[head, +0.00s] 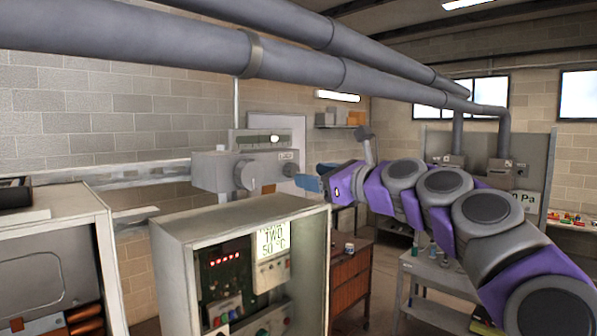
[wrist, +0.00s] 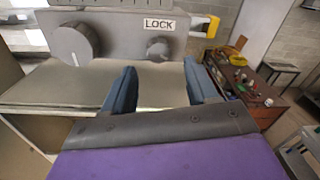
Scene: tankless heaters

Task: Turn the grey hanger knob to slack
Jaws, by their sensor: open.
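A grey box (wrist: 115,25) hangs under the pipes on a thin rod and carries two grey knobs. The large round knob (wrist: 75,45) is at the left, with a white mark pointing down. A smaller knob (wrist: 158,48) sits below the LOCK label (wrist: 159,23). In the head view the large knob (head: 247,174) and small knob (head: 290,169) face my arm. No label names either as the hanger knob. My gripper (wrist: 160,86) is open and empty, its blue fingers spread below and in front of the small knob, apart from both knobs. It also shows in the head view (head: 312,181).
A heater cabinet (head: 172,240) stands below the box, its top close under my fingers. Large grey pipes (head: 150,40) run overhead. A wooden cabinet (head: 350,275) and a grey cart (head: 440,272) stand to the right. A yellow-handled part (wrist: 213,27) is right of the box.

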